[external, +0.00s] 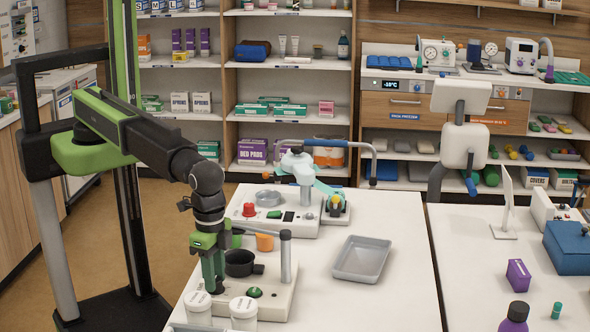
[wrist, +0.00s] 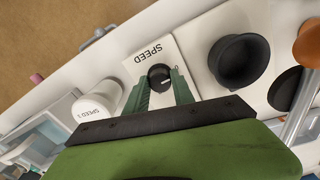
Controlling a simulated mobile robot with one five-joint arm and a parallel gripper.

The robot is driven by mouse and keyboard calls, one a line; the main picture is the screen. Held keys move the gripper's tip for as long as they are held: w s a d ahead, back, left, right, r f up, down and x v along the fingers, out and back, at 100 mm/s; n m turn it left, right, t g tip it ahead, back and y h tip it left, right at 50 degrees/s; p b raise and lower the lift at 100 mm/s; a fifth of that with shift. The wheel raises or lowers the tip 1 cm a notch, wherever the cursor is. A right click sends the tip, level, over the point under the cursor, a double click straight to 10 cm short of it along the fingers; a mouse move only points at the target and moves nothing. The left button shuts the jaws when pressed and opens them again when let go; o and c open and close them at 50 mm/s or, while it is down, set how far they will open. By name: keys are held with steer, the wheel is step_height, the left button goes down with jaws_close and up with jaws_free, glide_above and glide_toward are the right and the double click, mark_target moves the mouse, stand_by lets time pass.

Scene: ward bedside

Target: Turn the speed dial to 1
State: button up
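The speed dial (wrist: 160,77) is a round black knob on a white plate (wrist: 150,58) marked SPEED. Its light pointer mark points toward the right in the wrist view. My gripper (wrist: 161,85) has its green fingers on either side of the dial, apart, with the knob near the fingertips; contact is not clear. In the external view my gripper (external: 213,280) points down at the left of the white base unit (external: 278,300), and the dial is hidden there.
A black cup (external: 240,263) stands right beside my gripper, also large in the wrist view (wrist: 240,62). White lidded jars (external: 243,312) stand in front; one shows in the wrist view (wrist: 97,107). A metal post (external: 286,258) and green button (external: 255,292) are close. A grey tray (external: 361,259) lies right.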

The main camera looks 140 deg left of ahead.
jaws_close()
steer(key=shift+m, duration=0.3)
steer(key=m, duration=1.1)
stand_by(0.5)
steer(key=o, duration=0.6)
jaws_free()
